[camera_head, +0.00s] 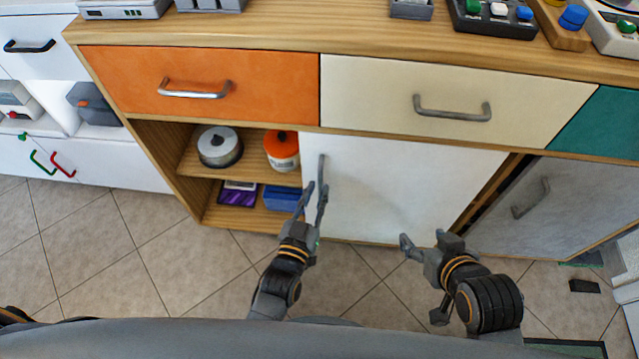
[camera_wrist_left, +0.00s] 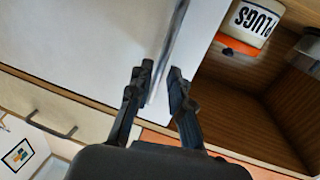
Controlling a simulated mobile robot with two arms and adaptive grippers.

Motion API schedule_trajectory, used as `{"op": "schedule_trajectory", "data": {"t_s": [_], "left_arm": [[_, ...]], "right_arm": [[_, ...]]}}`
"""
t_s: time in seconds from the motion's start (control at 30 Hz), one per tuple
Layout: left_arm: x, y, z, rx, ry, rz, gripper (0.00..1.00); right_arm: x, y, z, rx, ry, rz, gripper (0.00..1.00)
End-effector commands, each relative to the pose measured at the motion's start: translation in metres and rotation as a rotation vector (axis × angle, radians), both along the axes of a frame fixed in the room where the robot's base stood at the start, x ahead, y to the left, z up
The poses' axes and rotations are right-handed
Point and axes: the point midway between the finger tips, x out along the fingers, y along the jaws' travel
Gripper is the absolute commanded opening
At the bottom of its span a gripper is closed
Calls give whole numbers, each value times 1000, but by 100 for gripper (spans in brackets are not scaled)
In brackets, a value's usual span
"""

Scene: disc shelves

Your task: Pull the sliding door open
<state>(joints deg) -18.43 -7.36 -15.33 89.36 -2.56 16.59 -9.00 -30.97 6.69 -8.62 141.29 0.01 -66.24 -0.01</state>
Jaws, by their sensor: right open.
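The white sliding door (camera_head: 400,190) covers the middle of the wooden cabinet's lower part. Its upright grey bar handle (camera_head: 321,167) is near the door's left edge. My left gripper (camera_head: 315,190) is at the lower part of this handle, its fingers apart. In the left wrist view the handle (camera_wrist_left: 164,58) runs between the two fingers of my left gripper (camera_wrist_left: 160,76), with a gap visible; I cannot tell whether either finger touches it. The door (camera_wrist_left: 90,40) fills the left of that view. My right gripper (camera_head: 428,243) is open and empty, in front of the door's lower right.
Left of the door, open shelves hold a disc spindle (camera_head: 220,147), an orange-lidded tub (camera_head: 283,150), a purple case (camera_head: 238,193) and a blue box (camera_head: 282,198). An orange drawer (camera_head: 200,75) and cream drawer (camera_head: 450,95) are above. A grey door (camera_head: 560,205) is at right.

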Motion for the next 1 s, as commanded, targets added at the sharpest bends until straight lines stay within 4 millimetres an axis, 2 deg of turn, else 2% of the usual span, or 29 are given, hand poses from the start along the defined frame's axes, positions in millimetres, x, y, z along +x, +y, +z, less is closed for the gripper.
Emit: {"op": "schedule_trajectory", "data": {"t_s": [0.03, 0.2, 0.4, 0.6, 1.0], "left_arm": [[-13, 3, -1, 2, 4, -1, 19], [-49, 12, -2, 2, 5, -1, 19], [-77, 18, -1, 2, 3, 0, 19], [-86, 20, -1, 1, 2, -1, 19], [-86, 20, -1, 1, 2, 0, 19]], "right_arm": [[0, 0, 0, 0, 0, 0, 60], [0, 0, 0, 0, 0, 0, 60], [0, 0, 0, 0, 0, 0, 60], [0, 0, 0, 0, 0, 0, 60], [0, 0, 0, 0, -1, 0, 60]]}}
